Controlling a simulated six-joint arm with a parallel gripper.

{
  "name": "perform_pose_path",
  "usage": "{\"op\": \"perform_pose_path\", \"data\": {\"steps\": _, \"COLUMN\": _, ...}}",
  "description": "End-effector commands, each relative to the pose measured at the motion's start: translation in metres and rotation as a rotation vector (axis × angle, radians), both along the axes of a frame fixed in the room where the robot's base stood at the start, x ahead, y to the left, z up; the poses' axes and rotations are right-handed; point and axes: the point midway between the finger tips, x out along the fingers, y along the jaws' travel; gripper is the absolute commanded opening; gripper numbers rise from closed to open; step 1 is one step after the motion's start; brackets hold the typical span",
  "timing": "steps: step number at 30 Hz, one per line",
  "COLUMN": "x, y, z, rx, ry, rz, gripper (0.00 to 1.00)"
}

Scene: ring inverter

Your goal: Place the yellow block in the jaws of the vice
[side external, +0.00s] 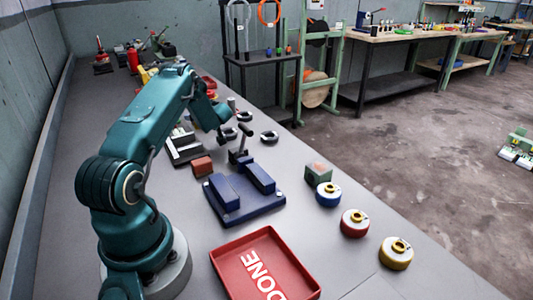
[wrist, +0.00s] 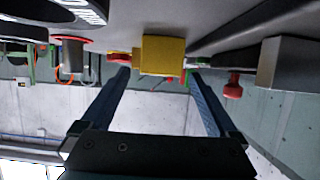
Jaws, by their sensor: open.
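The yellow block (wrist: 162,55) shows in the wrist view, centred near the tips of my gripper's two fingers (wrist: 160,77). The fingers are apart, with gaps on both sides of the block. In the side external view my gripper (side external: 221,132) is low over the far part of the bench, and I cannot make out the yellow block there. A blue base with two raised blue bars, which looks like the vice (side external: 232,213), lies on the bench nearer the camera. A space lies between its bars.
A red DONE tray (side external: 222,262) lies in front of the vice. A brown-red block (side external: 202,166) is left of the vice. A grey-green block (side external: 318,175) and round blue, red and yellow pieces (side external: 396,258) line the right. Dark rings (side external: 269,137) lie near my gripper.

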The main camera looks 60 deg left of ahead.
Motion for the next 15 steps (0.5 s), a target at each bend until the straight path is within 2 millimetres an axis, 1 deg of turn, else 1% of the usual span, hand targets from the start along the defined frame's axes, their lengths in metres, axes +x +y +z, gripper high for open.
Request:
{"op": "perform_pose_path", "data": {"steps": 9, "x": -0.0001, "y": 0.0024, "z": -0.0008, "rx": 0.0, "ry": 0.0, "rz": 0.0, "gripper": 0.95}}
{"op": "perform_pose_path", "data": {"steps": 10, "x": -0.0001, "y": 0.0024, "z": -0.0008, "rx": 0.0, "ry": 0.0, "rz": 0.0, "gripper": 0.91}}
{"op": "perform_pose_path", "data": {"steps": 11, "x": -0.0001, "y": 0.0023, "z": -0.0009, "rx": 0.0, "ry": 0.0, "rz": 0.0, "gripper": 0.8}}
{"op": "perform_pose_path", "data": {"steps": 12, "x": -0.0001, "y": 0.0023, "z": -0.0007, "rx": 0.0, "ry": 0.0, "rz": 0.0, "gripper": 0.64}}
{"op": "perform_pose_path", "data": {"steps": 14, "x": -0.0001, "y": 0.0023, "z": -0.0007, "rx": 0.0, "ry": 0.0, "rz": 0.0, "gripper": 0.41}}
{"op": "perform_pose_path", "data": {"steps": 15, "x": -0.0001, "y": 0.0023, "z": -0.0008, "rx": 0.0, "ry": 0.0, "rz": 0.0, "gripper": 0.26}}
